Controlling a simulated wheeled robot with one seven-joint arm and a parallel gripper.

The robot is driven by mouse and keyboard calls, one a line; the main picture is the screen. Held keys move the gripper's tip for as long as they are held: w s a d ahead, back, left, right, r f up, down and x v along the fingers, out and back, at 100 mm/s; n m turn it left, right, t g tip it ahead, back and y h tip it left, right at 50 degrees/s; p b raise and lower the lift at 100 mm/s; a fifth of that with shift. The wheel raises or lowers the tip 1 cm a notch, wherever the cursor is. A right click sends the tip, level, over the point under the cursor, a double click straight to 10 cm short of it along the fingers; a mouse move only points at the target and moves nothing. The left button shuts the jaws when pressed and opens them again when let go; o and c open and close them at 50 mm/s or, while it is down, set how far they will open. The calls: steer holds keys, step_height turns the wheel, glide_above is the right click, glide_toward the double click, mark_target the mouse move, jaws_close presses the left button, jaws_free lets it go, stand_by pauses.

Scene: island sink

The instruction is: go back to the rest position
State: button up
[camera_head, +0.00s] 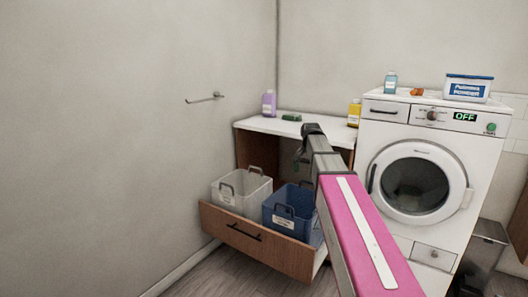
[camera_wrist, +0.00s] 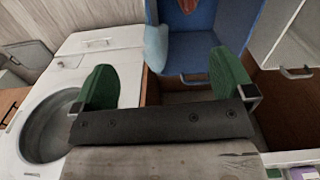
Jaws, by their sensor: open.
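My arm, with its pink and white link, reaches from the lower right of the head view towards the drawer unit. My gripper (camera_wrist: 165,88) is open and empty, with its two green finger pads wide apart in the wrist view. In the head view its dark wrist (camera_head: 312,130) shows in front of the white counter, and most of the fingers are small or hidden. Beyond the fingers in the wrist view is the blue basket (camera_wrist: 190,48), holding a light blue cloth (camera_wrist: 156,48) and something orange-brown (camera_wrist: 187,5).
The drawer (camera_head: 240,232) is pulled out, with a white basket (camera_head: 240,190) and the blue basket (camera_head: 288,212) in it. A washing machine (camera_head: 430,150) stands to the right. A purple bottle (camera_head: 268,103), green item (camera_head: 291,117) and yellow bottle (camera_head: 354,112) stand on the counter (camera_head: 262,125).

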steer(key=s+f+n, duration=0.3)
steer(key=s+f, duration=0.8)
steer(key=f, duration=0.3)
steer(key=s+f+n, duration=0.2)
steer(key=s+f, duration=0.9)
steer(key=f, duration=0.2)
steer(key=shift+s+f+n, duration=0.35)
steer(key=shift+s+n, duration=0.05)
